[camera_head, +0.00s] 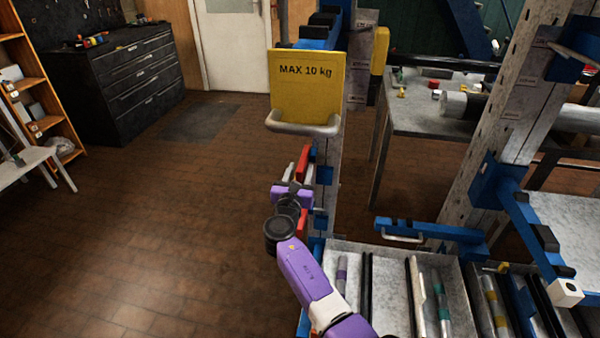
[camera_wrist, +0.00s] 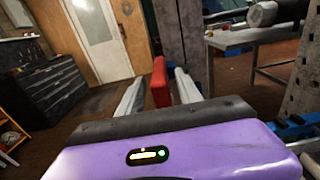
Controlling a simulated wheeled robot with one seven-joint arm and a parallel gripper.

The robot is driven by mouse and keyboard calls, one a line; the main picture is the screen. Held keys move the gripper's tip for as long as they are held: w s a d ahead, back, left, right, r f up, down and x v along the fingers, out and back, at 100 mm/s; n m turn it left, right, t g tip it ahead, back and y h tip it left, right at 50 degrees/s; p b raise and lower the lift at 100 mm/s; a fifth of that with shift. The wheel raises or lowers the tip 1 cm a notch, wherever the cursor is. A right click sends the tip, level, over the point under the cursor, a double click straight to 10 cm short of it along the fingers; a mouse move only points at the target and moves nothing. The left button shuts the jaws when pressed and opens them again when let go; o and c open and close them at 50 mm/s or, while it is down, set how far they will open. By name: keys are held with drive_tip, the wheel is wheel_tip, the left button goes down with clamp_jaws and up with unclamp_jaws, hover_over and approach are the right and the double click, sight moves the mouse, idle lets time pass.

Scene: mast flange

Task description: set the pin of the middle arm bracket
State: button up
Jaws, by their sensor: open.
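My gripper (camera_head: 297,172) is open in front of the grey perforated mast (camera_head: 328,195), below the yellow plate. In the wrist view its two pale fingers (camera_wrist: 159,82) stand apart, with an upright red piece (camera_wrist: 160,88) showing between them, nearer the right finger. The red piece also shows beside the fingers in the head view (camera_head: 304,158); whether it is touched, I cannot tell. A second red piece (camera_head: 302,222) is lower on the mast. A blue bracket part (camera_head: 324,175) is on the mast just right of my gripper. The pin itself cannot be made out clearly.
A yellow "MAX 10 kg" plate (camera_head: 305,90) with a grey bar (camera_head: 303,126) juts out above my gripper. A grey tray (camera_head: 390,252) with several banded rods lies at the lower right. A second upright (camera_head: 490,150) stands right. The floor at left is free.

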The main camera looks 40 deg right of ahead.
clamp_jaws()
idle(1.4)
